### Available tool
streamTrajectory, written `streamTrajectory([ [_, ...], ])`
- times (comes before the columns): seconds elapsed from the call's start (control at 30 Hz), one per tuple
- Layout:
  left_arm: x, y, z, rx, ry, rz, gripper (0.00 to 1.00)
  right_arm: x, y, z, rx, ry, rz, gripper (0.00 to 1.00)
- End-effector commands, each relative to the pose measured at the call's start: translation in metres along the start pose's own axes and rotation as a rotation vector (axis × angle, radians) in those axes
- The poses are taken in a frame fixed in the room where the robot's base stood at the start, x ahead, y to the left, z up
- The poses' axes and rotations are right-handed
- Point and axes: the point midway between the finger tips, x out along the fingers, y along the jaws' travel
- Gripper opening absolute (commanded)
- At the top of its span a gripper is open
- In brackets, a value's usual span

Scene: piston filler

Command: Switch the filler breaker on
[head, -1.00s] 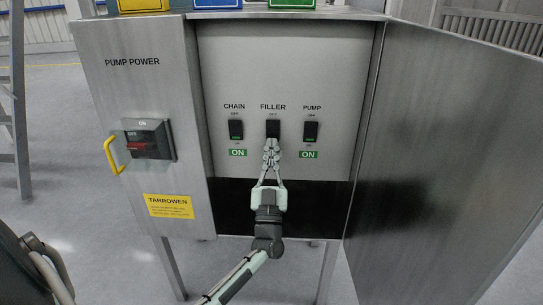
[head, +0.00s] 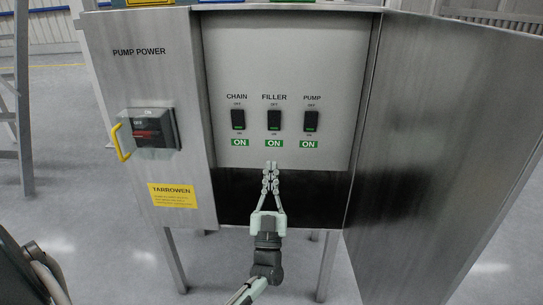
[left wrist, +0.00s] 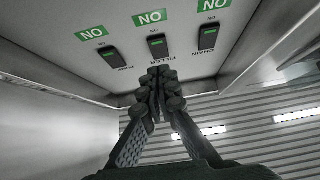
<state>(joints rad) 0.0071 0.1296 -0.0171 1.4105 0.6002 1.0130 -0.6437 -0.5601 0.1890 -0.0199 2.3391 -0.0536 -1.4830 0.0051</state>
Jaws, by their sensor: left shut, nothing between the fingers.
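The filler breaker (head: 274,121) is the middle of three black rocker switches on the grey panel inside the open cabinet. A green ON label (head: 274,143) shows below it. In the left wrist view the filler breaker (left wrist: 158,46) appears upside down, just beyond the fingertips. My left gripper (head: 271,166) is shut and empty, below the filler's ON label and apart from the switch. Its fingers also show in the left wrist view (left wrist: 160,76). My right gripper is not in view.
The chain breaker (head: 238,120) and pump breaker (head: 311,121) flank the filler, each with an ON label below. The cabinet door (head: 440,150) stands open at the right. A pump power switch (head: 150,130) with a yellow handle (head: 121,142) juts out at the left.

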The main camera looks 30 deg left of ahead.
Motion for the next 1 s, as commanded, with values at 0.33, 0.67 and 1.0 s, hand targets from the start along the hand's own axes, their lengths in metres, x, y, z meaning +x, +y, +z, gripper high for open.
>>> streamTrajectory([
  [0.33, -0.04, 0.0, 0.007, 0.0, 0.001, -0.001, 0.0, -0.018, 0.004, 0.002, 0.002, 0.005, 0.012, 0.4],
  [0.67, -0.041, 0.0, 0.007, -0.001, 0.001, -0.001, 0.0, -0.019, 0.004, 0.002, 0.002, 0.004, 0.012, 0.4],
  [1.0, -0.041, 0.006, 0.009, -0.007, -0.024, 0.032, 0.0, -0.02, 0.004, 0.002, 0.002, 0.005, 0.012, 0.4],
])
